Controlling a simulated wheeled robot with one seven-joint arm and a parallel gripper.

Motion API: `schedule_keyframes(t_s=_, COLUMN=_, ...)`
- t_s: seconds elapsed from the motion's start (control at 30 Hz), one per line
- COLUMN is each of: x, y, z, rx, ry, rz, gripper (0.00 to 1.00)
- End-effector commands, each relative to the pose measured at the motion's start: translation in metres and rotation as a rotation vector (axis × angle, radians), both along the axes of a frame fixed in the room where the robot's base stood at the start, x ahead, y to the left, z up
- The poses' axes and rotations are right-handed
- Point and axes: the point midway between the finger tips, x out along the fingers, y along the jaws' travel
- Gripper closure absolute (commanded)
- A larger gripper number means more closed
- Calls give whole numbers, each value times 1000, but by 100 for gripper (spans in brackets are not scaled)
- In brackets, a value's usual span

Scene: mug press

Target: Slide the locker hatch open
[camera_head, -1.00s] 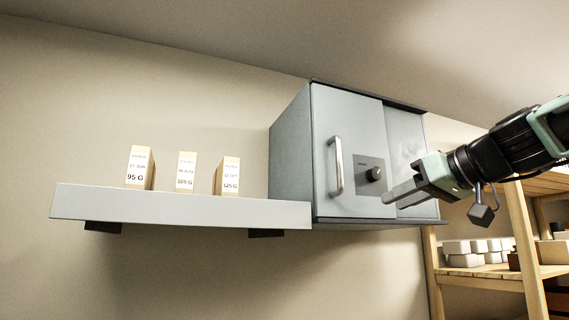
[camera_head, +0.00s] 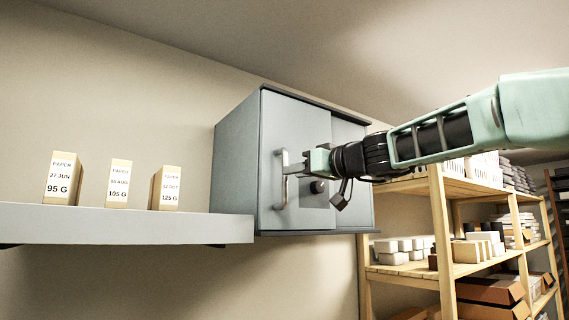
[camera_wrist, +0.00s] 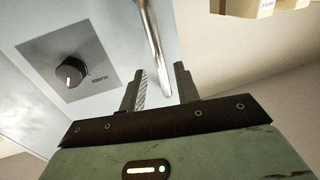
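The grey locker (camera_head: 240,160) hangs on the wall. Its hatch (camera_head: 300,120) is a flat front panel covering the left and middle of the front, with a narrower panel (camera_head: 347,130) to its right. An upright bar handle (camera_head: 280,192) is on the hatch's left side; it also shows in the wrist view (camera_wrist: 152,38). A dark knob (camera_head: 318,187) on a square plate sits right of the handle. My gripper (camera_head: 288,165) is at the handle's upper part. In the wrist view my two fingers (camera_wrist: 160,88) are apart, with the bar's near end between them; contact is unclear.
A wall shelf (camera_head: 120,226) with three labelled paper boxes (camera_head: 119,184) runs left of the locker. A wooden rack (camera_head: 448,240) with boxes stands at the right, below my arm. The wall below the locker is clear.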

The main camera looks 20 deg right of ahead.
Motion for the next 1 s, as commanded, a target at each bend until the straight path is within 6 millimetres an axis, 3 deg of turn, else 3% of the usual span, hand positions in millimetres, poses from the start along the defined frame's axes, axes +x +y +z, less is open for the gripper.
schedule_keyframes(t_s=0.1, x=19, y=11, z=4, rx=2, ry=3, rz=2, gripper=68)
schedule_keyframes(t_s=0.3, x=37, y=21, z=2, rx=2, ry=1, rz=1, gripper=68)
schedule_keyframes(t_s=0.67, x=41, y=23, z=0, rx=0, ry=-1, rz=1, gripper=68)
schedule_keyframes(t_s=0.8, x=41, y=23, z=0, rx=0, ry=0, rz=1, gripper=100)
schedule_keyframes(t_s=1.0, x=41, y=22, z=0, rx=1, ry=0, rz=0, gripper=100)
